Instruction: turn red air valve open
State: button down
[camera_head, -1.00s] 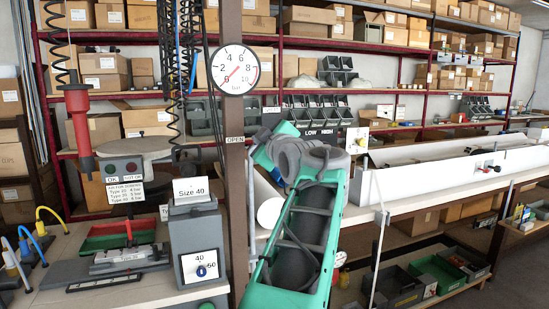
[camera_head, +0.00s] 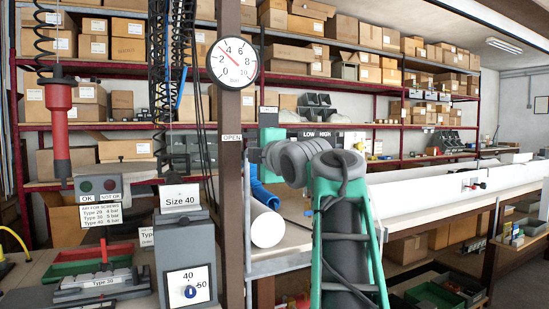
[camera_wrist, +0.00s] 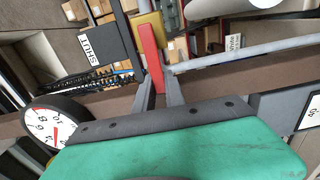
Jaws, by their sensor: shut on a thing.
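In the wrist view a long red valve lever (camera_wrist: 151,55) reaches down between the two grey fingers of my gripper (camera_wrist: 159,88), which are shut on its lower end. A yellow part (camera_wrist: 149,27) shows behind the lever's upper end. A "SHUT" label (camera_wrist: 96,53) is left of the lever. In the head view my arm hides the lever and fingers. The round gauge (camera_head: 235,73) is on the brown post (camera_head: 231,185), its red needle pointing up-left between 2 and 4. An "OPEN" label (camera_head: 232,138) is below it.
The gauge (camera_wrist: 69,112) is close to my gripper's left side in the wrist view. A "Size 40" station (camera_head: 184,250) stands left of the post. A long white profile (camera_head: 430,192) lies on a bench at right. A red tool (camera_head: 59,125) hangs at left.

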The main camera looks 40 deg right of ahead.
jog(key=shift+f, duration=0.1)
dwell(0.4)
jog(key=c, duration=1.4)
grip_release()
jog(key=v, duration=0.7)
jog(key=shift+s, duration=0.35)
jog(key=shift+a, duration=0.1)
